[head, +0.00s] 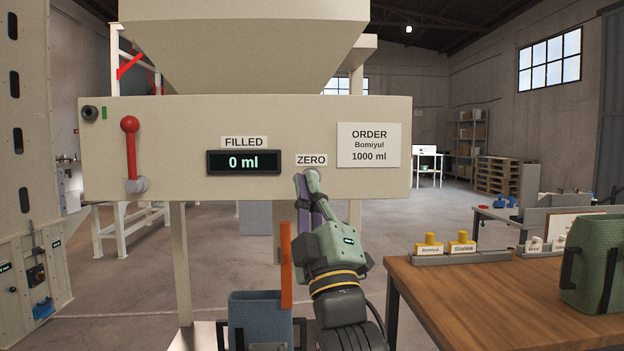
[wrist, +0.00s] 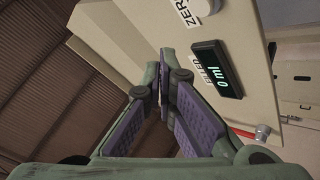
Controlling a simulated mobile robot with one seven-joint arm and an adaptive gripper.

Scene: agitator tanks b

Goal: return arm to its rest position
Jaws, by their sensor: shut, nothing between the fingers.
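My gripper (head: 311,176) is shut and empty. In the head view it is raised in front of the beige dispenser panel (head: 225,120), its fingertips just below the ZERO label (head: 311,160). In the wrist view the two purple-padded fingers (wrist: 164,62) meet at their tips, pointing up. There the round grey ZERO button (wrist: 203,7) is to the right of the fingertips, apart from them in the picture. In the head view the fingers cover the button's place. My arm reaches up from the bottom of the head view.
The display (head: 243,162) reads 0 ml. A red-knobbed lever (head: 130,150) is at the panel's left. A blue container (head: 258,310) stands below, beside an orange upright bar (head: 286,265). A wooden table (head: 480,295) with a green container (head: 590,262) is at right.

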